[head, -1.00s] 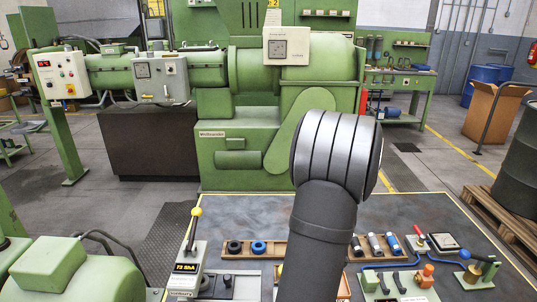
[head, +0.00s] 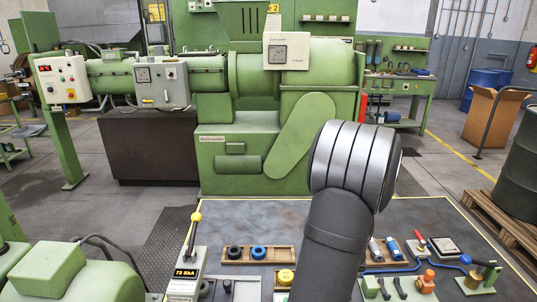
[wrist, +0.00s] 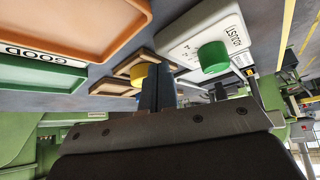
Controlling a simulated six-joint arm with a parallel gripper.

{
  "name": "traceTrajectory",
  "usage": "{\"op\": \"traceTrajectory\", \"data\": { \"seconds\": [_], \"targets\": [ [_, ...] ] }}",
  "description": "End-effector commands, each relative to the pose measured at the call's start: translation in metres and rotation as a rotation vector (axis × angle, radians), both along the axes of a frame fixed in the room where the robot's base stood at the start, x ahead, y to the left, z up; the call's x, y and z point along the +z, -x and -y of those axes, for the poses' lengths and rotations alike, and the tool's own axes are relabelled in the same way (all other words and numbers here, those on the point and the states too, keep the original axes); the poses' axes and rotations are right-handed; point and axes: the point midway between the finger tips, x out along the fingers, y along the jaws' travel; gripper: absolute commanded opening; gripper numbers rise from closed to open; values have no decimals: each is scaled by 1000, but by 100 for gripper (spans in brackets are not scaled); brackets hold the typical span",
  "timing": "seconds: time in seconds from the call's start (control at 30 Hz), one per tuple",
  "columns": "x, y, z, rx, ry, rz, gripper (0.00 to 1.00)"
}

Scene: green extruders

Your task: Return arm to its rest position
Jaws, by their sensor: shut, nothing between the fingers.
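My arm (head: 345,215) rises from the bottom of the head view, with its large grey rounded joint in front of the right part of the table. My gripper is hidden in the head view. In the wrist view my gripper (wrist: 160,88) is shut, with its dark fingers together and empty. Past the fingers are a yellow knob (wrist: 141,73) and a white box with a green knob (wrist: 213,57). I cannot tell whether the fingertips touch anything.
The dark table (head: 430,220) carries a wooden rack with black and blue rings (head: 258,252), a control box with a yellow-tipped lever (head: 187,260), and small tools at right. In the wrist view an orange tray (wrist: 75,48) and a green tray (wrist: 40,75) lie at left. The green extruder (head: 240,150) stands behind.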

Motion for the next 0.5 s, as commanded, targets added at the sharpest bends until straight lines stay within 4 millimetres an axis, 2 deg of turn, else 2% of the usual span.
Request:
{"op": "traceTrajectory", "data": {
  "seconds": [0.03, 0.17, 0.23, 0.3, 0.5],
  "targets": [
    [0, 0, 11, -4, 0, 0, 0],
    [0, 0, 37, -4, 0, 0, 0],
    [9, 0, 23, 6, 1, 2, 0],
    [19, 0, 17, 4, 2, 3, 0],
    [49, 0, 18, 3, 2, 4, 0]
  ]
}}
